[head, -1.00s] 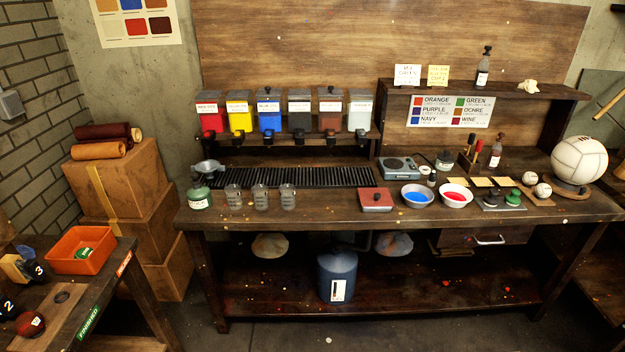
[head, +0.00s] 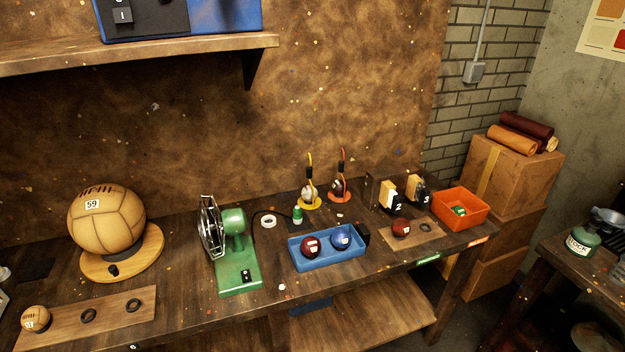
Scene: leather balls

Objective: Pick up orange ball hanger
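Two small ball hangers stand at the back of the workbench in the head view. The orange ball hanger (head: 342,178) has an orange round base, a thin orange hooked stem and a dark and white ball on it. The yellow ball hanger (head: 309,185) stands just to its left, with a pale ball. Both are upright. My gripper is not in view.
In front of the hangers is a blue tray (head: 327,262) with a red and a blue ball. A green fan (head: 236,250) stands left. Number blocks (head: 397,196) and an orange bin (head: 461,218) are to the right. A large ball (head: 106,218) sits far left. Floor shows at lower right.

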